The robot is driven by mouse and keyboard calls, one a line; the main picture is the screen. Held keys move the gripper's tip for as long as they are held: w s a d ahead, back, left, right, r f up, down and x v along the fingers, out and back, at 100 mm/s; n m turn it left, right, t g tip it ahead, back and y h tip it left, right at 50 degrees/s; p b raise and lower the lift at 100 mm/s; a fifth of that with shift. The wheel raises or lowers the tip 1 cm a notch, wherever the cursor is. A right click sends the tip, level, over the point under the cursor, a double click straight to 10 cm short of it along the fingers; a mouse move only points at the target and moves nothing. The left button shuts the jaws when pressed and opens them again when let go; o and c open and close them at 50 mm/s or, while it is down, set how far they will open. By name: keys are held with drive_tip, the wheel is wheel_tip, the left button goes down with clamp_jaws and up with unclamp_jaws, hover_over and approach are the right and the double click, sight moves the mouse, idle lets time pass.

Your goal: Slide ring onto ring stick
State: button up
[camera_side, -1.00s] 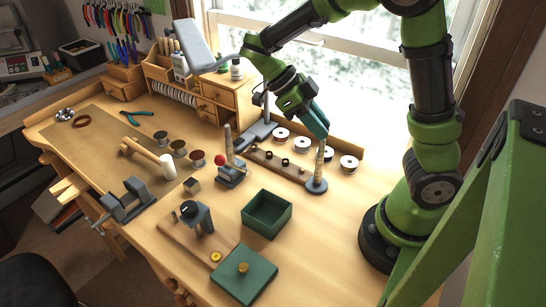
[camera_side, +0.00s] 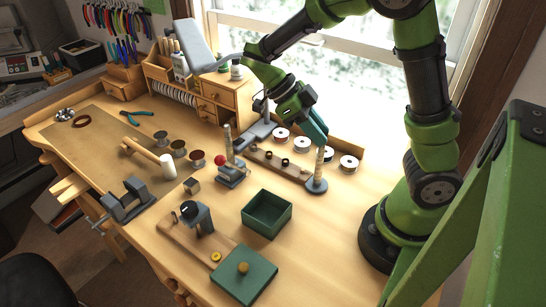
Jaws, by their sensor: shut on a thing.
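The ring stick (camera_side: 320,167) is a pale tapered rod standing upright on a dark round base, right of the bench's middle. My gripper (camera_side: 322,141) points down at the top of the stick, its teal fingers overlapping the tip in this view. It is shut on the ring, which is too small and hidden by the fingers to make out. I cannot tell whether the ring is around the tip or just above it.
A wooden strip (camera_side: 296,172) with small dark rings lies left of the stick. White-topped spools (camera_side: 348,163) stand behind it. A green open box (camera_side: 249,219) and a grey clamp-like tool (camera_side: 232,176) are nearer.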

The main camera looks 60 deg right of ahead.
drive_tip(key=shift+f, duration=0.75)
drive_tip(key=o, duration=0.9)
drive_tip(key=shift+o, duration=0.2)
drive_tip(key=shift+r, duration=0.1)
drive_tip(key=v, duration=1.6)
drive_tip(key=shift+w+r, duration=0.2)
drive_tip(key=shift+r, duration=0.05)
drive_tip(key=shift+a, duration=0.1)
